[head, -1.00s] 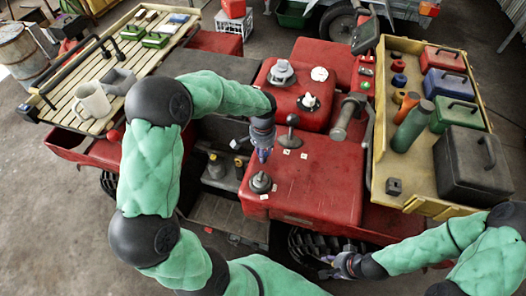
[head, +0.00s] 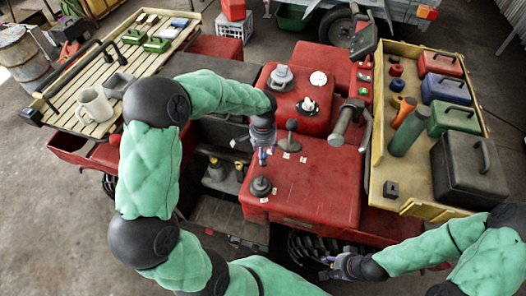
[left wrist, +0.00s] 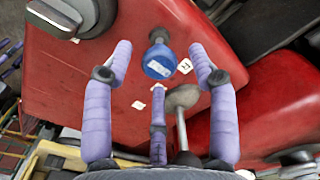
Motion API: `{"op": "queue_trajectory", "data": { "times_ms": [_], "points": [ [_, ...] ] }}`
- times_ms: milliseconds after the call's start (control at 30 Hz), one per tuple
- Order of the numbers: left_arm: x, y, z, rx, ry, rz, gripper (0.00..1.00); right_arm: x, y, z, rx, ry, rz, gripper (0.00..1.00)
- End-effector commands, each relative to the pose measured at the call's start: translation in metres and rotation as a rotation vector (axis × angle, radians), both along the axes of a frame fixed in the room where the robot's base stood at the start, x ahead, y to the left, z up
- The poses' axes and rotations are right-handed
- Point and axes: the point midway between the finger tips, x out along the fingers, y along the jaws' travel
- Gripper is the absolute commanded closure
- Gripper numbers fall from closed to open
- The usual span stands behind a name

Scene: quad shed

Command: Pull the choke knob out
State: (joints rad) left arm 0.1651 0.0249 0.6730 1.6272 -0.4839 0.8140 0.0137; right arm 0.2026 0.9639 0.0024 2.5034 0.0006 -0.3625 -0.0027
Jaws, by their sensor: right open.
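A round blue knob (left wrist: 158,62) with a white label too small to read sits on a short dark stem on the red panel (left wrist: 60,90) in the left wrist view. I take it for the choke knob. My left gripper (left wrist: 160,52) is open, with purple fingers on either side of the knob and a third finger below it; I see no contact. In the head view my left gripper (head: 263,155) is over the red bodywork and largely covers the knob. My right gripper (head: 333,267) is open and empty by the front tyre, low in the picture.
A grey-knobbed lever (left wrist: 183,98) stands close to the fingers in the left wrist view. A black knob (head: 261,186) is on the same red body. A yellow tray (head: 428,205) with toolboxes and bottles is at right; a slatted rack (head: 75,112) with mugs at left.

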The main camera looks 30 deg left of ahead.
Motion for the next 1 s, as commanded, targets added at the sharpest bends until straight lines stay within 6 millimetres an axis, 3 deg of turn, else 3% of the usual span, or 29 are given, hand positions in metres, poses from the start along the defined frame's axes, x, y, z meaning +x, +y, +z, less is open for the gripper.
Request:
{"op": "queue_trajectory", "data": {
  "times_ms": [233,367,800,1000],
  "points": [
    [0.000,0.000,0.000,-0.001,0.002,-0.001,0.42,0.000,0.000,0.000,0.000,0.000,0.000,0.55],
    [0.000,0.000,0.011,0.001,0.000,-0.001,0.42,0.000,0.000,0.000,0.000,0.000,0.000,0.55],
    [0.000,0.000,0.092,0.000,-0.001,-0.001,0.42,0.000,0.000,0.000,0.000,0.000,0.000,0.55],
    [0.000,0.000,0.113,0.000,0.000,-0.001,0.42,0.000,0.000,0.000,0.000,0.000,0.000,0.55]
  ]
}}
